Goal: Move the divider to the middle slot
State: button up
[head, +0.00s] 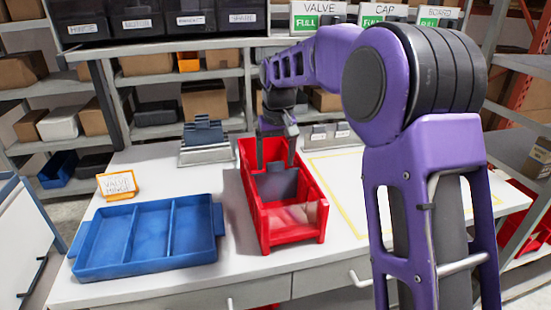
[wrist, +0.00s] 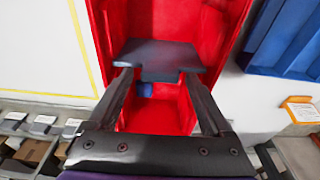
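The divider (head: 277,185) is a dark grey plate with a narrower tab on its upper edge. It stands across the inside of the red bin (head: 296,236), part-way along its length. In the wrist view the divider (wrist: 160,54) shows between the red walls, its tab toward my fingers. My gripper (head: 276,164) reaches down into the bin from above. In the wrist view my gripper (wrist: 157,76) is open, its fingertips on either side of the tab, close to it or touching. The slots in the bin walls cannot be made out.
A blue tray (head: 146,266) with compartments lies left of the bin. An orange-framed sign (head: 117,186) stands behind it. A grey rack (head: 206,154) with a dark plate is behind the bin to the left. The tabletop at right, with a yellow outline (head: 330,206), is partly hidden by my arm.

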jog(key=shift+o, duration=0.4)
notch_tip(320, 180, up, 17)
jog(key=s+p, duration=0.2)
jog(key=p, duration=0.1)
jog(key=shift+s+d, duration=0.3)
jog(key=shift+d, duration=0.1)
jog(key=shift+d+r, duration=0.1)
